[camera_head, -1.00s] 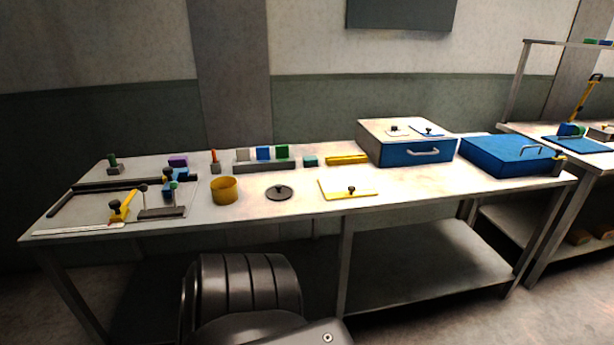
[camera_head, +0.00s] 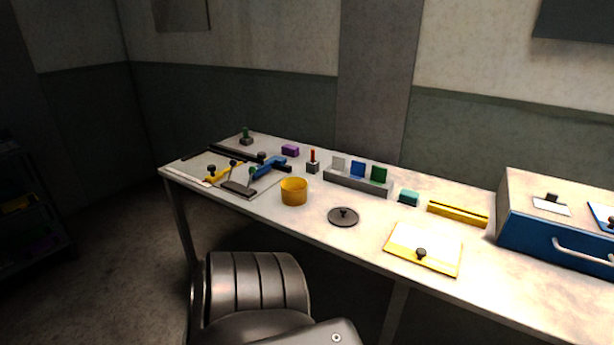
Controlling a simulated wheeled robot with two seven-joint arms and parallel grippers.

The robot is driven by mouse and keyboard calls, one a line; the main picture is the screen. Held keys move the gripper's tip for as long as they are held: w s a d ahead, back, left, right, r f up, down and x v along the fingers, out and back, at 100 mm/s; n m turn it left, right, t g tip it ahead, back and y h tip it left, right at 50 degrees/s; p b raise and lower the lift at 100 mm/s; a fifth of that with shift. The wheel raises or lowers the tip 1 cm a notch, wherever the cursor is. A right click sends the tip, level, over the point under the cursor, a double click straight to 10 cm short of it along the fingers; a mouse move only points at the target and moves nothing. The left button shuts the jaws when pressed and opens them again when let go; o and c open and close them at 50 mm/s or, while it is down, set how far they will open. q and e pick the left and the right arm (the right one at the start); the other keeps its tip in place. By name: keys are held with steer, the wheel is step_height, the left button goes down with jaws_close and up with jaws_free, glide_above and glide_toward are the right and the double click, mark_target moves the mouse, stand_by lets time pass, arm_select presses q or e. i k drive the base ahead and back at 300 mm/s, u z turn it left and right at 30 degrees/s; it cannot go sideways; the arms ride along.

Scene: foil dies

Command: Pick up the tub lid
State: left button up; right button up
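The tub lid (camera_head: 343,218) is a dark round disc with a small knob on top. It lies flat on the table near the front edge, in the middle of the head view. The yellow open tub (camera_head: 294,192) stands to its left, apart from it. Neither of my grippers shows in this view.
On the table (camera_head: 312,221), a yellow-edged plate with a knob (camera_head: 423,249) lies right of the lid. A blue-fronted drawer box (camera_head: 555,240) stands at right.

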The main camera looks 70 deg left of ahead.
mark_target(340, 217)
steer(key=u, duration=0.7)
steer(key=i, duration=0.9)
steer(key=u, duration=0.6)
